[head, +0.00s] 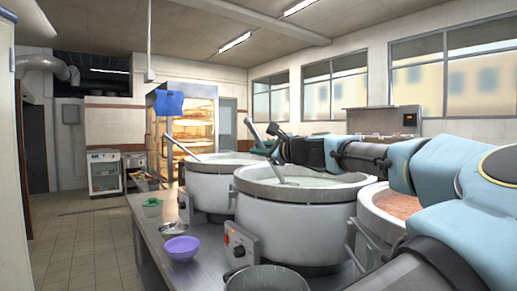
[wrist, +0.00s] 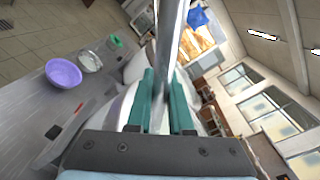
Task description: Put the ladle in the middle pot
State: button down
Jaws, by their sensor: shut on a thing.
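The ladle (head: 265,151) is a grey metal tool with a long handle, tilted in the head view. Its lower end shows within the rim of the middle pot (head: 290,225), at the pale congee; I cannot tell how deep it sits. My gripper (head: 273,138) is above the pot's back left rim, shut on the ladle's handle. In the wrist view the handle (wrist: 166,65) runs up between the teal fingers of my gripper (wrist: 163,98). The handle hides part of the scene behind it there.
A far pot (head: 212,185) with a stick leaning out stands behind, and a near pot (head: 390,210) with reddish contents is at right, partly behind my arm. A purple bowl (head: 181,247), metal bowl (head: 176,229) and green bowl (head: 152,207) sit on the counter.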

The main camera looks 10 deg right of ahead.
jog(key=shift+f, duration=0.2)
dwell(0.4)
jog(key=c, duration=0.7)
grip_release()
jog(key=shift+c, duration=0.2)
jog(key=b+v, duration=0.2)
jog(key=v, duration=0.9)
jog(key=shift+w, duration=0.1)
